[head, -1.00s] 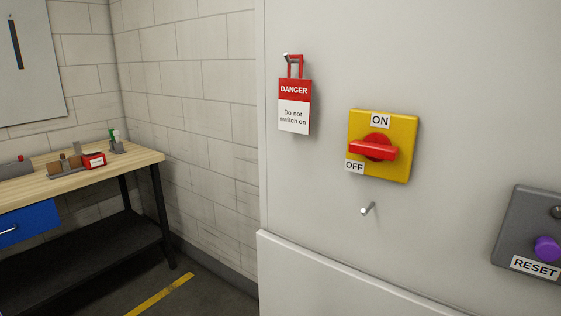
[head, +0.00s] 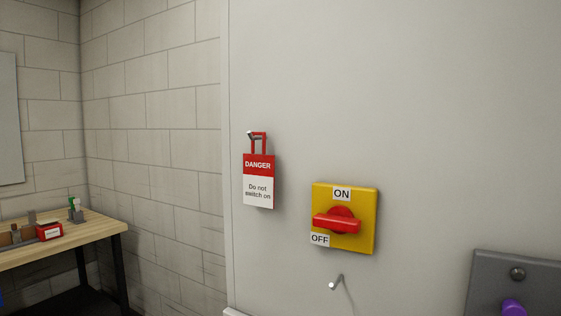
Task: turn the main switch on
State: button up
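The main switch (head: 358,236) is a yellow square plate with a red rotary handle (head: 337,221), mounted on a light grey cabinet face. The handle lies roughly horizontal. An ON label sits at the top of the plate and an OFF label at its lower left; the handle's left end is by OFF. A red and white tag (head: 258,181) reading "DANGER Do not switch on" hangs from a peg to the left of the switch. It is apart from the switch. My gripper is not in view.
A bare metal peg (head: 335,282) sticks out below the switch. A grey panel with a purple button (head: 513,307) is at the lower right. A wooden workbench (head: 97,228) with small items stands at the left by a block wall. The cabinet face above the switch is clear.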

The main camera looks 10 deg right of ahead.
aim_at(339, 219)
jog(key=j, duration=0.75)
jog(key=i+j+z, duration=0.15)
jog(key=j, duration=0.65)
